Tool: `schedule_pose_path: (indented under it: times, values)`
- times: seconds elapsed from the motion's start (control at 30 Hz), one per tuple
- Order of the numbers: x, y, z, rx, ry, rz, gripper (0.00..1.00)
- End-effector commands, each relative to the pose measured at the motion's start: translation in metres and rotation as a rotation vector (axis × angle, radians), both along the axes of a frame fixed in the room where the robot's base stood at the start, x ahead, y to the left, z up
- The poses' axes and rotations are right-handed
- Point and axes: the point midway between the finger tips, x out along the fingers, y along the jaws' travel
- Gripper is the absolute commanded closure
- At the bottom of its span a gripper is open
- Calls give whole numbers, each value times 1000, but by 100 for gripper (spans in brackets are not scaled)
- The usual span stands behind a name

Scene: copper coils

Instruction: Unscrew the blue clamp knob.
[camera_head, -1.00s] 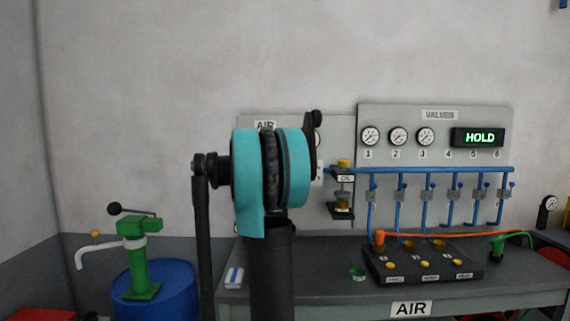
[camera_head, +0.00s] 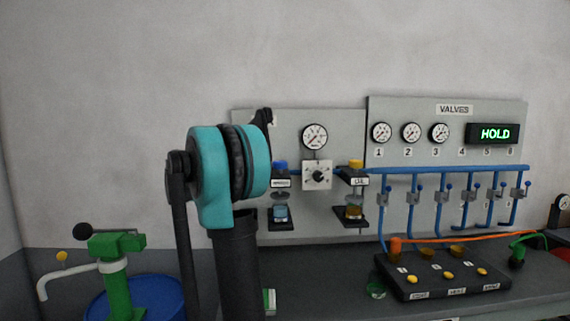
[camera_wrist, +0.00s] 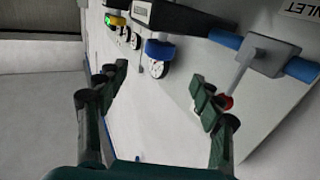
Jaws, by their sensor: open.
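The blue clamp knob (camera_head: 280,164) sits on top of a dark bracketed unit with a clear bowl on the wall panel, just right of my arm in the head view. In the wrist view, the blue knob (camera_wrist: 160,50) shows below a dark block, beyond my fingertips and between the two fingers. My gripper (camera_wrist: 160,90) is open and empty, its dark green fingers wide apart. A gap seems to remain between fingertips and knob.
A yellow knob (camera_head: 356,164) tops the similar unit to the right. A dial gauge (camera_head: 315,137) is between them. In the wrist view a grey valve (camera_wrist: 265,55) on blue pipe, with a red tip (camera_wrist: 227,102), lies close to the right finger.

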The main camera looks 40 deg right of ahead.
Motion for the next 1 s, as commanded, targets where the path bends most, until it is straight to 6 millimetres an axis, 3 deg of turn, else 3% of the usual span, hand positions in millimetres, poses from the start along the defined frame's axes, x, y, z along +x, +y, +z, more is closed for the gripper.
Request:
schedule_pose_path:
  times: [0.17, 0.8, 1.0]
  values:
    - [-2, -19, 0, -1, -1, -5, 33]
    - [-4, -142, -1, 1, 1, -3, 33]
    - [-5, -165, 0, 1, 1, -2, 33]
